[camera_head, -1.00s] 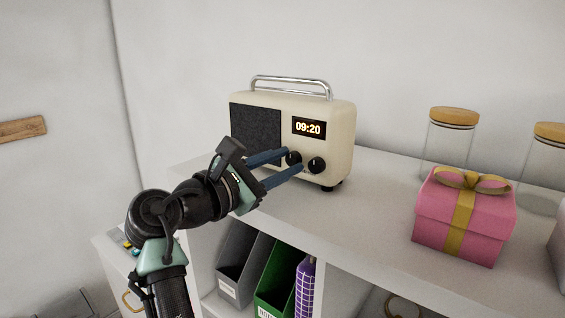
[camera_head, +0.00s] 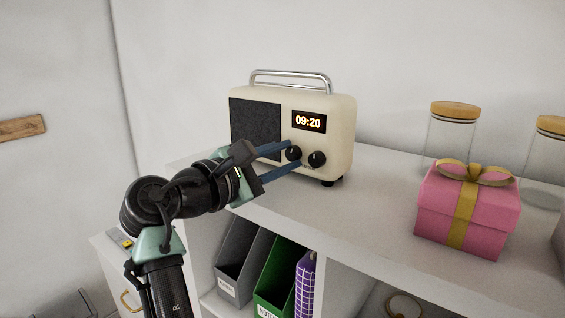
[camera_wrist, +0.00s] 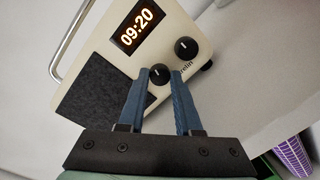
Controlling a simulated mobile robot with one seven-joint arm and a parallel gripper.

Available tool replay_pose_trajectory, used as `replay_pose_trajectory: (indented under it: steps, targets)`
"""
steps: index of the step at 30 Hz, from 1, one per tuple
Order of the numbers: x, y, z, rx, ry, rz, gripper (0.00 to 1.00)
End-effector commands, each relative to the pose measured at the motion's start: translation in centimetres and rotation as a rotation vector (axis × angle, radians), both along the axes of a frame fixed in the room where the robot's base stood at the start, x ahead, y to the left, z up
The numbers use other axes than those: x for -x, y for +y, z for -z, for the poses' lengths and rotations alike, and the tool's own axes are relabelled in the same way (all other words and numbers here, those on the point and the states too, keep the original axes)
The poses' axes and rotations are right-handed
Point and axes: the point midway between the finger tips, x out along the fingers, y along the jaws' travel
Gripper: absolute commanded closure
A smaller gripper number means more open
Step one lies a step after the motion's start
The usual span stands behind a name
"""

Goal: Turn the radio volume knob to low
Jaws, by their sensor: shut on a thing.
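A cream radio (camera_head: 342,120) with a dark speaker grille, a 09:20 display and a chrome handle stands upright on the white cabinet top. Two black knobs sit below its display: a left knob (camera_head: 293,153) and a right knob (camera_head: 317,159). My gripper (camera_head: 296,154) has its blue fingers at the left knob, one on each side. The wrist view shows the left knob (camera_wrist: 159,73) between the fingertips of my gripper (camera_wrist: 164,73), and the right knob (camera_wrist: 185,47) free beside them. Which knob sets volume cannot be read.
A pink gift box (camera_head: 436,216) with a gold bow stands to the right on the cabinet top (camera_head: 372,193). Glass jars with wooden lids (camera_head: 455,111) stand behind it. Grey and green file holders (camera_head: 276,279) and a purple item (camera_head: 306,274) fill the shelf below.

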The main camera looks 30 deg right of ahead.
Motion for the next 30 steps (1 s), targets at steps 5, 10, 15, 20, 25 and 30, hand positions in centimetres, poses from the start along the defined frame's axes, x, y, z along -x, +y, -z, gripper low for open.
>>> replay_pose_trajectory:
  steps: [5, 10, 15, 20, 25, 30]
  targets:
    - [0.02, 0.01, 0.27, -0.058, -0.163, 0.000, 1.00]
    - [0.05, 0.02, 0.31, -0.111, -0.314, -0.001, 1.00]
    - [0.08, 0.00, 0.36, -0.165, -0.466, -0.001, 1.00]
    - [0.13, -0.02, 0.34, -0.215, -0.611, 0.000, 1.00]
    - [0.14, -0.01, 0.38, -0.268, -0.762, -0.001, 1.00]
    - [0.17, -0.03, 0.36, -0.316, -0.903, 0.000, 1.00]
